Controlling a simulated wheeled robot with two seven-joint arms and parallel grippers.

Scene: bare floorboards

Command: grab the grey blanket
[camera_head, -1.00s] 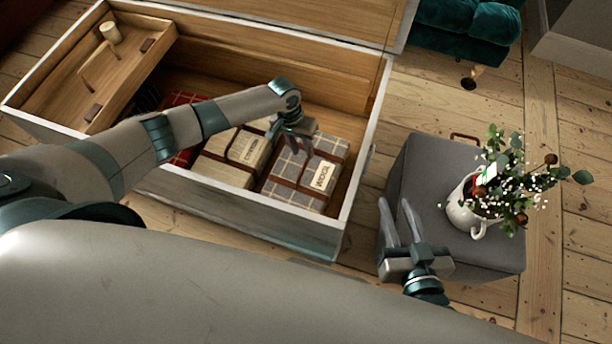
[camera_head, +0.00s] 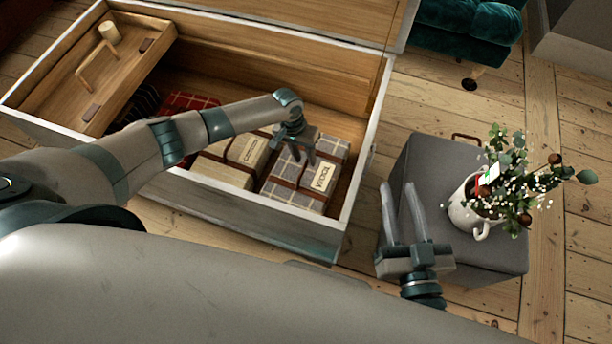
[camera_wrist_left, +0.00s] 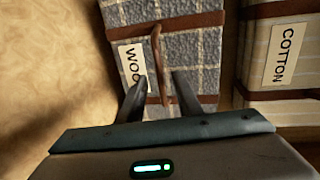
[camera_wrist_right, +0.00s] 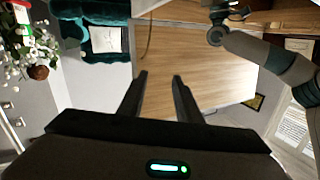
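The grey plaid blanket (camera_head: 292,184) lies folded in the right end of the wooden chest, bound with brown straps and bearing a "WOOL" label. It also shows in the left wrist view (camera_wrist_left: 208,52), with a brown strap handle standing up from it. My left gripper (camera_head: 303,158) is over the blanket, pointing down. In the left wrist view (camera_wrist_left: 160,88) its fingers are apart, one on each side of the handle's line; I cannot tell whether they touch it. My right gripper (camera_head: 402,190) is open and empty, beside the grey box.
A cream "COTTON" blanket (camera_head: 212,174) and a red plaid one (camera_head: 190,103) lie left in the chest (camera_head: 345,215). A wooden tray (camera_head: 127,75) spans its left end. A grey box (camera_head: 420,160) bears a potted plant (camera_head: 460,212).

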